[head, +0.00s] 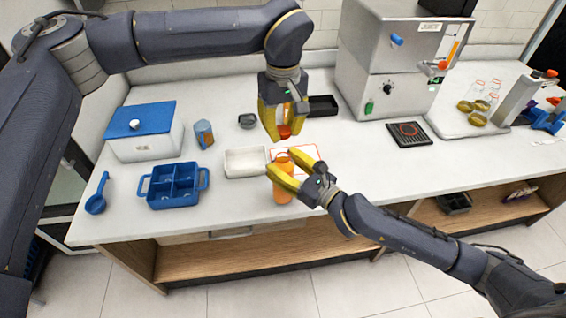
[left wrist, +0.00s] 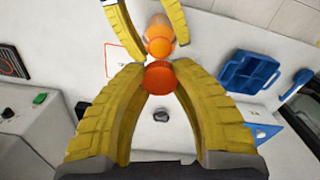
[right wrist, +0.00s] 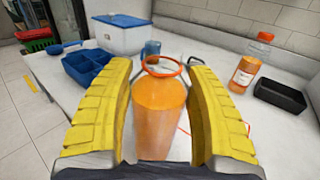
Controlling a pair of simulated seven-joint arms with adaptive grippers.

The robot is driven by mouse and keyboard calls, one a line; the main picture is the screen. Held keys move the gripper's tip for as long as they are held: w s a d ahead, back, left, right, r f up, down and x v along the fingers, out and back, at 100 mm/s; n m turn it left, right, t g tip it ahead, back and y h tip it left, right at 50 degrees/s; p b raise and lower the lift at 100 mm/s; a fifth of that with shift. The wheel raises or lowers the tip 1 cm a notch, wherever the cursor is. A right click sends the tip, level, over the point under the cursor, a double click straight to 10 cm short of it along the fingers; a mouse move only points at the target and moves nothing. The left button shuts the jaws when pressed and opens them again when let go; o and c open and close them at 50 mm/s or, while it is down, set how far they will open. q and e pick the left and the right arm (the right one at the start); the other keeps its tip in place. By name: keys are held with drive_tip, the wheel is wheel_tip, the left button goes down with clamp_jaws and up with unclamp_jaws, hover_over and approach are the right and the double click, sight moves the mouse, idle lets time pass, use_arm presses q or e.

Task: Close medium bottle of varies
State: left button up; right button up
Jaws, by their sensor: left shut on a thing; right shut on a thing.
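My left gripper (head: 284,132) points down over the counter, shut on an orange-red cap (left wrist: 160,77) held between its fingertips. My right gripper (head: 282,170) is shut around an orange bottle (head: 283,191) near the counter's front edge. In the right wrist view the bottle (right wrist: 160,110) stands between the two yellow fingers, with an orange ring (right wrist: 162,67) at its top. The cap is above and apart from the bottle in the head view. In the left wrist view the bottle's top (left wrist: 158,46) shows just beyond the cap.
A second, capped bottle (right wrist: 246,66) stands beside a black tray (right wrist: 280,95). A white tray (head: 245,163), blue divided caddy (head: 174,187), blue-lidded box (head: 147,140) and mug (head: 204,133) are at left. The juicer (head: 385,65) stands at the back right.

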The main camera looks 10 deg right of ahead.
sight(283, 153)
use_arm(q)
drive_tip(key=shift+f, duration=0.15)
drive_tip(key=shift+f, duration=1.85)
drive_tip(key=shift+s, duration=0.2)
drive_tip(key=shift+f, duration=0.2)
drive_tip(key=shift+f, duration=0.75)
drive_tip(key=shift+f, duration=0.6)
